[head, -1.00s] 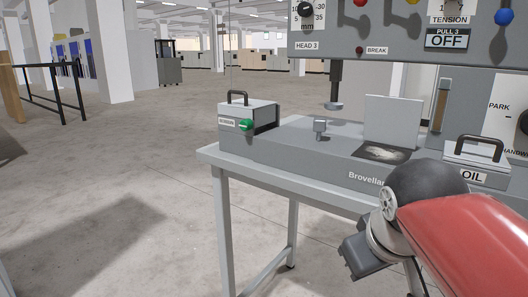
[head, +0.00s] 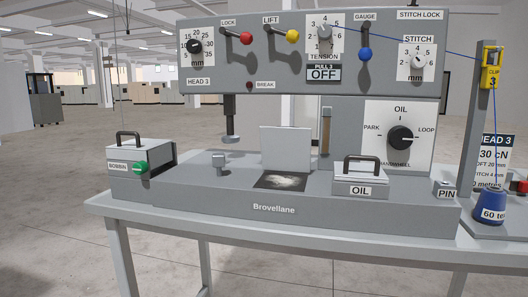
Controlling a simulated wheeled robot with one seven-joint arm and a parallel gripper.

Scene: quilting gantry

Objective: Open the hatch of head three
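Head three is the grey machine with the label HEAD 3 (head: 199,82) on its upper panel (head: 270,30). In its bed (head: 225,200) is a dark square opening (head: 280,182) with pale fluff in it. A light grey flat plate (head: 286,148) stands upright at the opening's back edge, like a raised hatch. The BOBBIN box (head: 140,165) with a handle and green knob is at the left end. The OIL box (head: 361,176) has a dark handle on top. My gripper is not in view.
The machine stands on a grey table (head: 150,212). The panel carries red, yellow and blue levers and dials above the bed. A thread post (head: 476,140) and blue cone (head: 491,208) stand at the right. The floor (head: 45,220) at left is clear.

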